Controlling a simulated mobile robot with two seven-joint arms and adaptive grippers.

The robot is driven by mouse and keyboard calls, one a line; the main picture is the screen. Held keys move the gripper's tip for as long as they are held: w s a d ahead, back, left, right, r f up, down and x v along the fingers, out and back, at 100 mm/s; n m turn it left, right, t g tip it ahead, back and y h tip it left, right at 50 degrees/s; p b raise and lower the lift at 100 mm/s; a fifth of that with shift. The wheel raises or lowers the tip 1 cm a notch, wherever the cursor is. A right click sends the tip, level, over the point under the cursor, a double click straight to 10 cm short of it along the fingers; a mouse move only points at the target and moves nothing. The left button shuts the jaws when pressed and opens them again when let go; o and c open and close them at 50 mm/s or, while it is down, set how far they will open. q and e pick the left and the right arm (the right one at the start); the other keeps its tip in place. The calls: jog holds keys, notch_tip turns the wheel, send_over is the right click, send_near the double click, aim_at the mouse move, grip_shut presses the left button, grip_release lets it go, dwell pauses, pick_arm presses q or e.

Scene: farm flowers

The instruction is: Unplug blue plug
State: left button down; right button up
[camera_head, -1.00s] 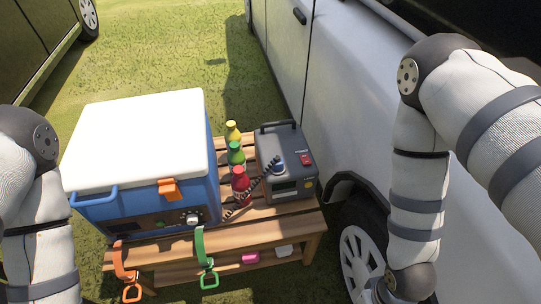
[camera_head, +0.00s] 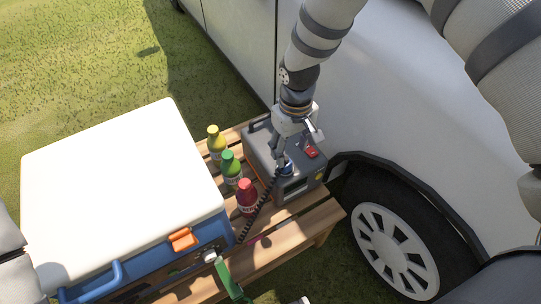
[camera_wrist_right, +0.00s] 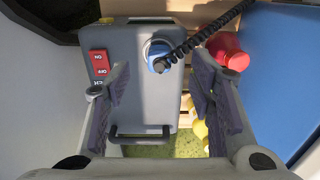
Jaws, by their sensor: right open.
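The blue plug (camera_head: 286,169) sits on top of the grey power box (camera_head: 298,187), with a black coiled cord (camera_head: 262,202) running from it toward the cooler. In the right wrist view the plug (camera_wrist_right: 157,56) shows as a round blue and white piece, with the cord leaving toward the upper right. My right gripper (camera_head: 293,147) is over the box, partly covering it. In the wrist view its open, empty fingers (camera_wrist_right: 161,75) stand on either side of the plug's line, apart from it.
A blue cooler with a white lid (camera_head: 115,185) stands left on the wooden bench (camera_head: 300,228). Yellow (camera_head: 216,143), green (camera_head: 230,168) and red (camera_head: 247,196) bottles stand between cooler and box. A white vehicle (camera_head: 385,110) is close on the right.

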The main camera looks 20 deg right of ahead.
aim_at(286, 159)
jog(key=shift+w+a+r, duration=0.15)
jog(key=shift+w+r, duration=0.35)
jog(key=shift+w, duration=0.3)
pick_arm(q)
jog(key=shift+w+a, duration=0.2)
pick_arm(e)
jog(key=shift+s, duration=0.1)
jog(key=shift+f, duration=0.15)
notch_tip(286, 159, down, 9)
jog(key=b, duration=0.3)
jog(key=shift+b, duration=0.35)
pick_arm(q)
jog(key=shift+g, duration=0.7)
jog(key=s+f, duration=0.3)
jog(key=f, duration=0.1)
jog(key=shift+s, duration=0.3)
jog(key=shift+w+r, duration=0.15)
pick_arm(e)
jog(key=shift+r, duration=0.2)
jog(key=shift+c, duration=0.3)
